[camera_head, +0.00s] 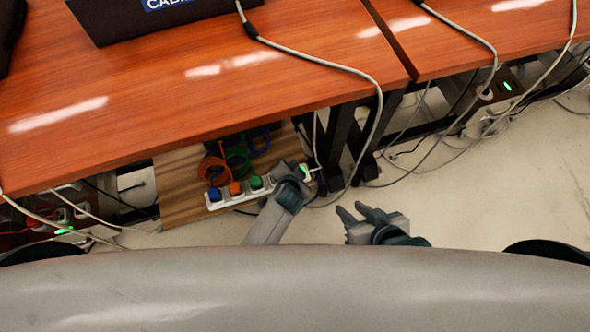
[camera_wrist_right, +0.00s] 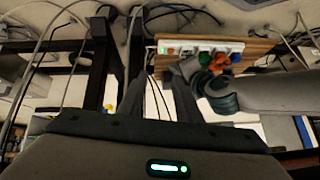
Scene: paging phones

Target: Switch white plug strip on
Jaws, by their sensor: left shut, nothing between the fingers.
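The white plug strip (camera_head: 228,203) lies on a wooden board under the table edge, with blue (camera_head: 215,194), orange (camera_head: 235,188) and green (camera_head: 257,183) plugs in it. It also shows in the right wrist view (camera_wrist_right: 228,45). My left gripper (camera_head: 298,174) is shut and empty at the strip's right end, and covers part of it. A small green spot shows there beside the fingers; I cannot tell whether it is a lit switch. My left gripper shows in the right wrist view (camera_wrist_right: 187,68) too. My right gripper (camera_head: 352,211) is open and empty, apart from the strip.
The wooden board (camera_head: 180,185) also bears coloured cable loops (camera_head: 237,160). The red-brown table (camera_head: 200,100) overhangs it. Dark table legs (camera_head: 342,140) and a hanging grey cable (camera_head: 378,120) stand close to the right. Pale floor (camera_head: 470,200) is clear at the right.

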